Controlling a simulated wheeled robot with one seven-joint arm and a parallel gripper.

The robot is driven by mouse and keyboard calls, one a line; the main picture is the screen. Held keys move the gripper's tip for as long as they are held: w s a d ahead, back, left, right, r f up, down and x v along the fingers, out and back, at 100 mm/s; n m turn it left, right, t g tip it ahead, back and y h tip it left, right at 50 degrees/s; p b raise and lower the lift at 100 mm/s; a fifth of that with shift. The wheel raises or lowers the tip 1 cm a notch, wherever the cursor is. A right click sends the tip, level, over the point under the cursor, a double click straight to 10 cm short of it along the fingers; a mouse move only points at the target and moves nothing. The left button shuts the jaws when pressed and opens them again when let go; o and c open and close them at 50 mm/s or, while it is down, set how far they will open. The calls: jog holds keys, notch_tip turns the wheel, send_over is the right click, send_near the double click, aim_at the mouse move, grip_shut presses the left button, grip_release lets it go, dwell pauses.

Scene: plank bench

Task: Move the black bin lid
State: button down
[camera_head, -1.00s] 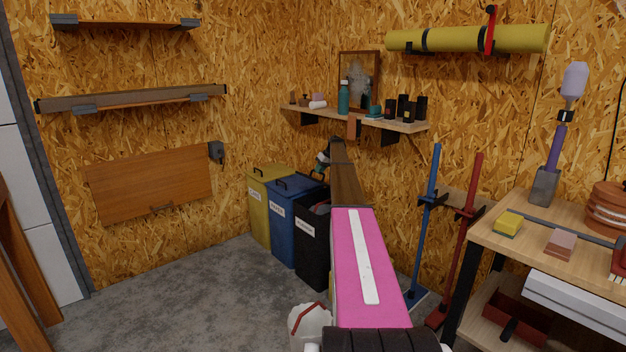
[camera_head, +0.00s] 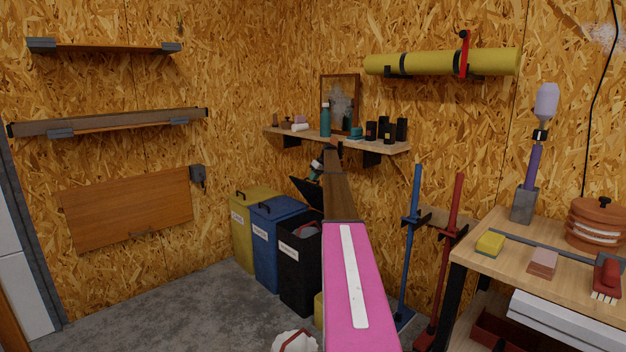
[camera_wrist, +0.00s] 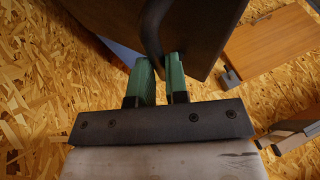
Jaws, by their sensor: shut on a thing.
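The black bin (camera_head: 298,268) stands at the right end of a row of bins by the wall. Its black lid (camera_head: 304,188) is tilted up at the back, and the bin's mouth is uncovered, showing something greyish inside. My gripper (camera_head: 318,165) is at the lid's raised upper edge, partly hidden behind my arm. In the wrist view, the green fingers of my gripper (camera_wrist: 158,78) are closed on the lid's dark curved handle (camera_wrist: 152,28). The lid's dark panel (camera_wrist: 208,30) fills the top of that view.
A blue bin (camera_head: 268,240) and a yellow bin (camera_head: 242,235) stand left of the black one. A small shelf with bottles (camera_head: 345,142) hangs above the bins. Blue (camera_head: 411,240) and red (camera_head: 451,260) clamps and a workbench (camera_head: 490,260) are at right. Floor is clear at left.

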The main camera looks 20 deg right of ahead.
jog(key=shift+d+f, duration=0.35)
jog(key=shift+f, duration=0.15)
jog(key=c, duration=1.1)
grip_release()
jog(key=shift+w+d+f, duration=0.1)
jog(key=shift+f, duration=0.1)
jog(key=shift+r, duration=0.2)
jog(key=shift+r, duration=0.15)
jog(key=r, duration=0.2)
jog(key=a+r, duration=0.1)
jog(key=r, duration=0.1)
jog(key=shift+r, duration=0.2)
jog(key=a+r, duration=0.2)
jog(key=a, duration=0.1)
jog(key=s+a+r, duration=0.1)
jog(key=a+r, duration=0.1)
jog(key=a, duration=0.2)
jog(key=s+a+r, duration=0.1)
jog(key=a+r, duration=0.1)
jog(key=a, duration=0.1)
jog(key=shift+a+r, duration=0.2)
jog(key=shift+a, duration=0.15)
